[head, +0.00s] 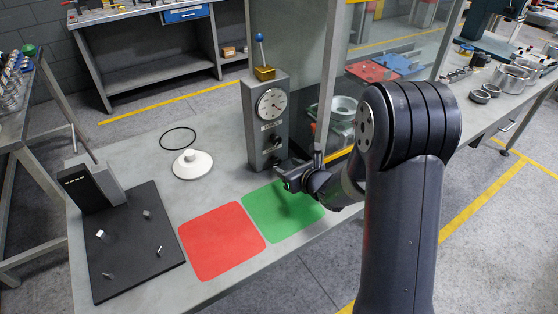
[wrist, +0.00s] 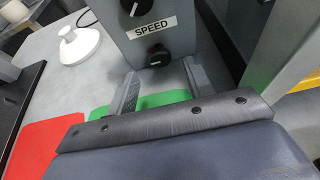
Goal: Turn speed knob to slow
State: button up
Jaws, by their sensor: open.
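A grey machine box (head: 256,128) stands on the bench with a round dial gauge on its front. The wrist view shows a white SPEED label (wrist: 151,27) on this front. One black knob (wrist: 138,6) with a white pointer mark is just above the label, cut by the picture's top edge. A second black knob (wrist: 158,55) with a reddish mark is below it. I cannot tell for sure which knob the label names. My gripper (head: 289,177) is in front of the box's lower part. In the wrist view its fingers (wrist: 162,84) are apart and empty, short of the lower knob.
A green mat (head: 285,212) lies below my gripper, beside a red mat (head: 222,242). A white cone-shaped piece (head: 192,165) and a black ring (head: 178,138) lie left of the box. A black board (head: 130,240) is further left. A clear panel stands to the box's right.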

aim_at(276, 163)
jog(key=shift+p+x, duration=0.45)
jog(key=shift+x, duration=2.35)
jog(key=shift+c, duration=0.4)
jog(key=c, duration=0.9)
jog(key=shift+o, duration=0.2)
jog(key=b, duration=0.3)
jog(key=shift+a+f+n+b, duration=0.1)
jog(key=shift+f+n+b, duration=0.2)
jog(key=shift+b, duration=0.05)
jog(key=shift+h+b, duration=0.3)
jog(key=shift+b, duration=0.4)
jog(key=n+t+h+b, duration=0.1)
jog(key=n+b, duration=0.1)
jog(key=b, duration=0.9)
jog(key=shift+s+a+f, duration=0.1)
jog(key=shift+f, duration=0.05)
jog(key=n+t+b, duration=0.1)
jog(key=b, duration=0.6)
jog(key=shift+n+h, duration=0.3)
jog(key=shift+n, duration=0.1)
jog(key=shift+s+a+r+n+t+h+b, duration=0.15)
jog(key=shift+n+t+h+b, duration=0.25)
jog(key=shift+b, duration=1.5)
jog(key=shift+w+d+r+n+t+h+b, duration=0.15)
jog(key=shift+n+b, duration=0.45)
jog(key=shift+b, duration=1.25)
